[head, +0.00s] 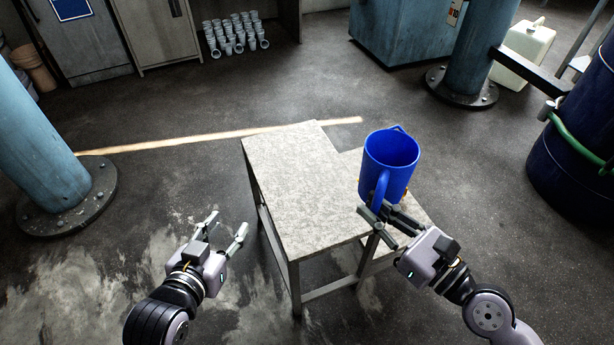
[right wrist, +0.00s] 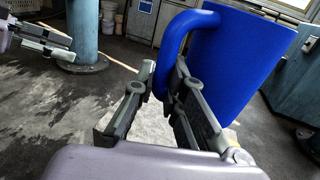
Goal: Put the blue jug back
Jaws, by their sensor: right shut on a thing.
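The blue jug (head: 390,160) is upright at the right side of the small table in the head view, its open top facing up and its handle toward me. My right gripper (head: 377,212) is shut on the jug's handle. In the right wrist view the jug (right wrist: 235,70) fills the upper right, with the handle between the fingers (right wrist: 165,85). I cannot tell whether the jug's base touches the lower step of the table. My left gripper (head: 222,232) is open and empty, left of the table.
The grey table (head: 295,185) has a bare upper top and a lower step (head: 410,215) on its right. Blue columns (head: 40,150) stand left and back right (head: 470,50). A dark blue drum (head: 580,140) is at right. The floor around the table is clear.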

